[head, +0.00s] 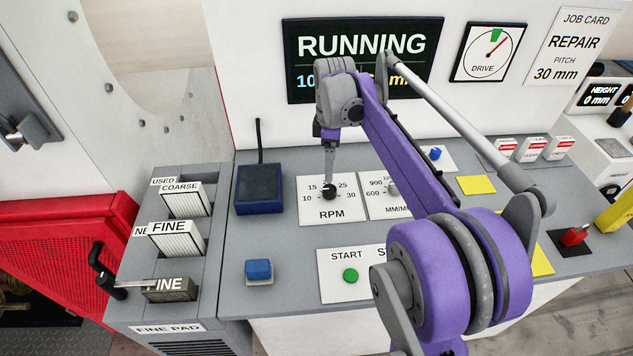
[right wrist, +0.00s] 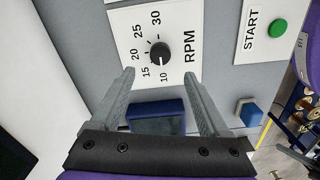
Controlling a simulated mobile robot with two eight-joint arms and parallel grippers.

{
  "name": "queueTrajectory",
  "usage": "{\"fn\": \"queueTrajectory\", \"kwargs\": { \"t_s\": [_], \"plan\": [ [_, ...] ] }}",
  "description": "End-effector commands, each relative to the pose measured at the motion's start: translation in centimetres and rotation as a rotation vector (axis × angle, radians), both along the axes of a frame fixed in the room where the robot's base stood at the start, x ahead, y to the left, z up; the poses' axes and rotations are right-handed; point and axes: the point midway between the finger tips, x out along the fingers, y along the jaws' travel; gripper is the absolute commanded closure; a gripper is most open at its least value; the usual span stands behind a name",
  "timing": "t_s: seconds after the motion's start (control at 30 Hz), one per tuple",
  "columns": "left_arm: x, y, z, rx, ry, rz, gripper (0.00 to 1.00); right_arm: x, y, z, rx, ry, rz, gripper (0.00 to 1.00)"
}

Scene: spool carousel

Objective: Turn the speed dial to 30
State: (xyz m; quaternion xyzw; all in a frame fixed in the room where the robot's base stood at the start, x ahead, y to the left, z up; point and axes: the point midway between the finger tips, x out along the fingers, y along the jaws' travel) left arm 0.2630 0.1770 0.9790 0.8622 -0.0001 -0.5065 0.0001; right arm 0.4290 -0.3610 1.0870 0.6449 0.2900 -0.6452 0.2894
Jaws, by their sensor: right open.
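The speed dial (head: 330,191) is a small black knob on a white RPM plate (head: 315,213) marked from 10 to 30. In the right wrist view the dial (right wrist: 160,53) has a light mark that appears to point towards 10. My right gripper (head: 329,176) is above the dial, pointing down at it. In the right wrist view my right gripper (right wrist: 160,76) is open and empty, with the dial ahead between the lines of its two fingers. I cannot tell whether a finger touches the knob. My left gripper is not in view.
A green START button (head: 351,275) and a blue block (head: 258,270) are in front of the dial. A dark blue box (head: 259,189) stands left of it. A second dial plate (head: 384,190) lies right, partly behind my arm. The display (head: 300,72) reads RUNNING.

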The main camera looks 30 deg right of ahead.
Motion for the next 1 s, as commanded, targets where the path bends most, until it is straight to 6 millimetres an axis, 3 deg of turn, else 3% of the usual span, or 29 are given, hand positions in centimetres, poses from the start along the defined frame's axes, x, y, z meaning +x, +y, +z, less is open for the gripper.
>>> {"fn": "queueTrajectory", "kwargs": {
  "t_s": [0.3,0.5,0.9,1.0],
  "plan": [
    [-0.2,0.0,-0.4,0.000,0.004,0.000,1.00,0.0,0.1,-6.1,0.000,0.000,0.000,0.21],
    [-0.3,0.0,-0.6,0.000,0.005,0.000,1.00,0.0,0.1,-8.7,-0.001,-0.001,0.000,0.21],
    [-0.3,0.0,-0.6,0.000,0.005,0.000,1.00,0.0,0.1,-9.5,-0.001,-0.001,-0.001,0.21],
    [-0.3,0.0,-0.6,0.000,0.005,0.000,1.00,0.0,0.1,-9.5,-0.001,-0.001,-0.001,0.37]
  ]
}}
